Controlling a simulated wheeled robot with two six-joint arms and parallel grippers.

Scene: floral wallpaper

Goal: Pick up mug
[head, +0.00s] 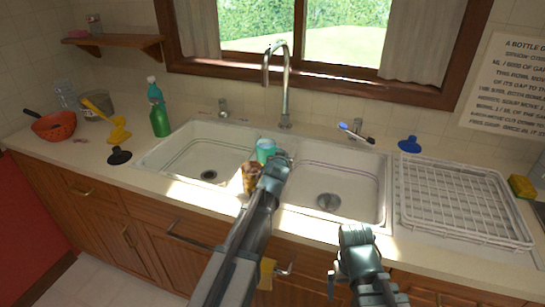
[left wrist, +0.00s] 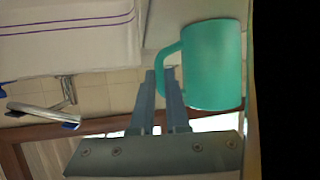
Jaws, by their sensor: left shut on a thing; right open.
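The teal mug (head: 265,148) is at the divider between the two sink basins in the head view. In the left wrist view the mug (left wrist: 213,65) fills the upper right, with its handle toward my fingers. My left gripper (head: 279,161) is shut on the handle, and its fingertips (left wrist: 162,75) lie at the handle loop. I cannot tell whether the mug's base touches anything. My right gripper (head: 356,232) is open and empty, in front of the counter edge below the right basin.
A brown patterned cup-like object (head: 250,177) stands close to my left gripper. The faucet (head: 285,85) rises behind the sink (head: 160,150). A white dish rack (head: 465,200) is right, and a green bottle (head: 159,118) is left. The right basin (head: 345,180) looks empty.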

